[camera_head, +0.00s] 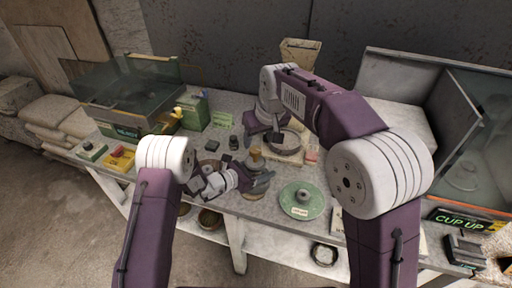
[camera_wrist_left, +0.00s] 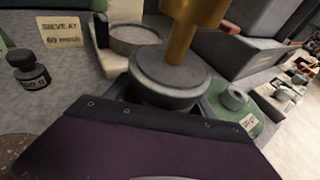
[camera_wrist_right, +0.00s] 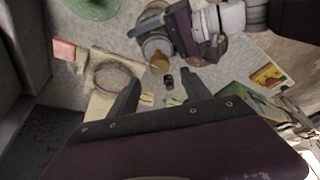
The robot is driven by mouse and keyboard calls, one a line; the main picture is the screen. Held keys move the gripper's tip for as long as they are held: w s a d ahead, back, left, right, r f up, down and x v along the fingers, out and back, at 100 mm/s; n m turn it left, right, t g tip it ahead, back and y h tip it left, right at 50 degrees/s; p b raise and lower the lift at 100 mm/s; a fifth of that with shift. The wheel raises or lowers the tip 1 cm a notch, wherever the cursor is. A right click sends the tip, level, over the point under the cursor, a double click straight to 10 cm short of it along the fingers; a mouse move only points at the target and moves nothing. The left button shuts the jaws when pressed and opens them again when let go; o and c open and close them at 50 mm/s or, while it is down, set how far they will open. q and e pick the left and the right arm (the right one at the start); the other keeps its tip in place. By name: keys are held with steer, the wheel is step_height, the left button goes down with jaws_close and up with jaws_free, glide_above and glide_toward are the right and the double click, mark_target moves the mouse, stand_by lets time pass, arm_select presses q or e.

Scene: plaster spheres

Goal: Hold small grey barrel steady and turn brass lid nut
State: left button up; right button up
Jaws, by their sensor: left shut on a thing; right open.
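The small grey barrel (camera_wrist_left: 170,75) stands between the fingers of my left gripper (camera_wrist_left: 165,102), which is shut on its sides. The brass lid nut (camera_wrist_left: 188,35) rises from the middle of the barrel's grey top. In the head view the brass nut (camera_head: 256,155) shows just above my left gripper (camera_head: 262,182). My right gripper (camera_wrist_right: 160,84) is open and empty, with its fingers spread. In the right wrist view the brass nut (camera_wrist_right: 158,62) lies just beyond the gap between those fingertips, apart from them. The lower barrel is hidden by my left gripper.
A round sieve (camera_wrist_right: 112,76) stands close beside the barrel. A green disc (camera_head: 302,212) lies to the right on the table. A green box (camera_head: 195,112) and a glass-sided case (camera_head: 130,95) stand at the left.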

mark_target(255, 149)
steer(key=x, duration=0.6)
steer(key=shift+f, duration=0.15)
jaws_close()
steer(key=shift+a+m+h, duration=0.1)
steer(key=shift+m+h, duration=0.4)
steer(key=shift+m, duration=0.8)
jaws_free()
